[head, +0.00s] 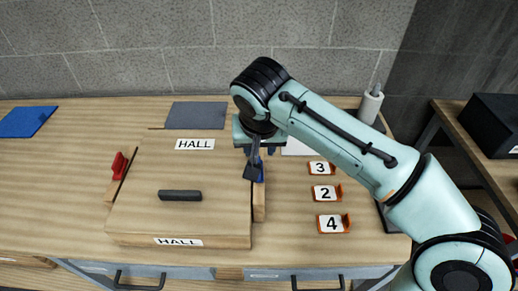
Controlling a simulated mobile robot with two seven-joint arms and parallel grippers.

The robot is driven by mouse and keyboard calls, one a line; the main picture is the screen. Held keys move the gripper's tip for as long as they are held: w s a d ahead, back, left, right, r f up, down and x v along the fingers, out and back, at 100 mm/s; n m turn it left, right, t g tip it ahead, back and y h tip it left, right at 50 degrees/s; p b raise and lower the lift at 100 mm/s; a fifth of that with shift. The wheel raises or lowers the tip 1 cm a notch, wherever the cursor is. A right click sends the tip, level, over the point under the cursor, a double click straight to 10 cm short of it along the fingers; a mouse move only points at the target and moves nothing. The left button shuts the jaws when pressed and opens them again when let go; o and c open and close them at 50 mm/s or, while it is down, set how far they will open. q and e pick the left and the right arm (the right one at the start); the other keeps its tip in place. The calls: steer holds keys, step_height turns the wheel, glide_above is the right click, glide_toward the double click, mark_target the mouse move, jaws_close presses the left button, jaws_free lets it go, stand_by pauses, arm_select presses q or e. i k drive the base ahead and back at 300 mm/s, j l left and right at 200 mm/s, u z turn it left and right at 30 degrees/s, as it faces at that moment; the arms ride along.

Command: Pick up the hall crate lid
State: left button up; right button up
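The hall crate lid (165,215) is a flat wooden panel with a black bar handle (180,195). It lies on top of the hall crate (127,239), whose front edge carries a HALL label. A red latch or clamp (119,165) shows at the crate's left side. A blue piece (261,171) shows at its right side, partly hidden by my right gripper. My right gripper (252,170) points down beside the lid's right edge, at the blue piece. Whether its fingers are shut on it cannot be made out. My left gripper is not in view.
A HALL card (195,144) shows at the lid's far edge. A grey panel (196,115) and blue panel (25,121) lie behind. The table's left part is clear.

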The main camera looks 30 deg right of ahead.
mark_target(190, 183)
steer(key=k, duration=1)
